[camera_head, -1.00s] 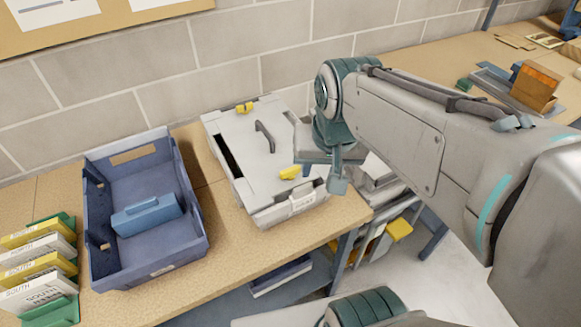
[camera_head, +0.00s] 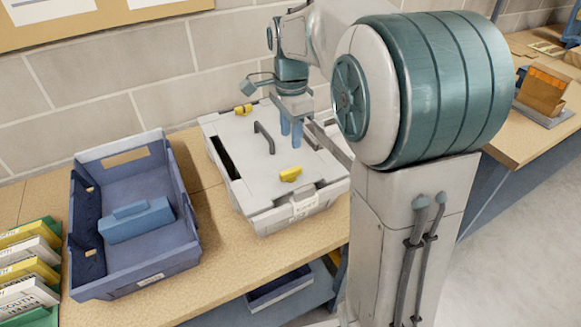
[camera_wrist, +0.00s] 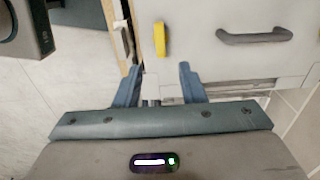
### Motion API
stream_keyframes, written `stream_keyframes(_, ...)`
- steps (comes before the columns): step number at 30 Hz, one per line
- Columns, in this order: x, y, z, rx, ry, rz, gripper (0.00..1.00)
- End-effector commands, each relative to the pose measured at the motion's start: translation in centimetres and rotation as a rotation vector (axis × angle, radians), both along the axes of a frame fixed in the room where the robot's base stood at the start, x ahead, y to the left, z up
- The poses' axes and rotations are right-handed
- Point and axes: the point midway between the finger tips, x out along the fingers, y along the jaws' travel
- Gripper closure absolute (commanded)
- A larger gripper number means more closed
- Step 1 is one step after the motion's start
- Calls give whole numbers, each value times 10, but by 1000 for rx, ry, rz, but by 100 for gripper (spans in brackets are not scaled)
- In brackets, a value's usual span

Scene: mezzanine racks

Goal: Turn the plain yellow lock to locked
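A pale grey case (camera_head: 238,165) lies on the bench with its lid flat. One yellow lock (camera_head: 290,174) is at the front of the lid and another yellow lock (camera_head: 243,109) is at the back left. I cannot tell from their markings which is the plain one. My gripper (camera_head: 291,130) points down at the right side of the lid, behind and apart from the front lock. In the wrist view the gripper (camera_wrist: 160,83) is open and empty. Beyond its fingertips is the front lock (camera_wrist: 159,40), lying crosswise to the dark handle (camera_wrist: 255,37).
A blue tray (camera_head: 185,235) holding a smaller blue block (camera_head: 136,220) stands left of the case. Labelled yellow, white and green folders (camera_head: 25,255) stand at far left. A brick wall is behind. An orange-brown box (camera_head: 542,90) sits on the right bench.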

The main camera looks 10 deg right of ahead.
Motion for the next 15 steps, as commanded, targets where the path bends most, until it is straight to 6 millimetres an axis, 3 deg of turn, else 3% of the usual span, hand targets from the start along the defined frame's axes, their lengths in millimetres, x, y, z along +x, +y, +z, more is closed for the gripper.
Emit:
stream_keyframes(9, -1, 0, -69, 0, 4, 2, 64)
stream_keyframes(15, -1, 0, -100, 0, 3, 2, 64)
